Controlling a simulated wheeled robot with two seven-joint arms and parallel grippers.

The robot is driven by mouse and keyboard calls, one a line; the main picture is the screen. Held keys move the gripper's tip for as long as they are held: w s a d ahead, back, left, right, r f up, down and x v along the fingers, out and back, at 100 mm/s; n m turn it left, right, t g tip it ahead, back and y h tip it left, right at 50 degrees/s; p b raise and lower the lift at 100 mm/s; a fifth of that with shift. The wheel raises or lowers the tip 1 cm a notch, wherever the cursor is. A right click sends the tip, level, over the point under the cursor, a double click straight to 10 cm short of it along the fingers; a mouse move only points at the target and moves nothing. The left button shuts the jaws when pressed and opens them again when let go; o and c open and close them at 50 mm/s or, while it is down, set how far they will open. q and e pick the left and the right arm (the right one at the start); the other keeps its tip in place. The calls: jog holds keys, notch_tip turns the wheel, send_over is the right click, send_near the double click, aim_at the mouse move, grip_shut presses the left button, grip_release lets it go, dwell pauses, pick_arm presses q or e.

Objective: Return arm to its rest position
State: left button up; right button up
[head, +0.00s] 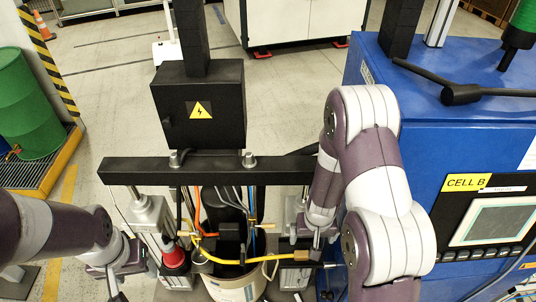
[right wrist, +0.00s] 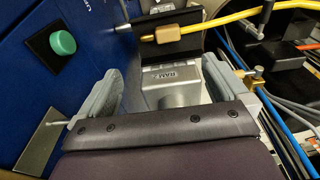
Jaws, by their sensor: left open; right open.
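My right gripper (head: 318,243) reaches down in front of the blue cabinet (head: 400,150), at the right end of the pump frame. In the right wrist view my right gripper (right wrist: 160,92) is open, its two grey fingers wide apart. A grey block labelled RAM (right wrist: 172,82) shows between and beyond the fingers; I cannot tell if they touch it.
A black crossbar (head: 210,172) spans the frame under a black electrical box (head: 200,105). A drum (head: 238,285) with yellow hose (head: 235,262) and cables stands between my arms. A green button (right wrist: 63,43) is on the cabinet.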

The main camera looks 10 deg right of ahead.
jog(key=s+a+r+n+b, duration=0.3)
jog(key=s+a+r+b, duration=0.2)
jog(key=b, duration=0.6)
jog(key=s, duration=0.2)
jog(key=shift+s+r, duration=0.3)
jog(key=shift+w, duration=0.15)
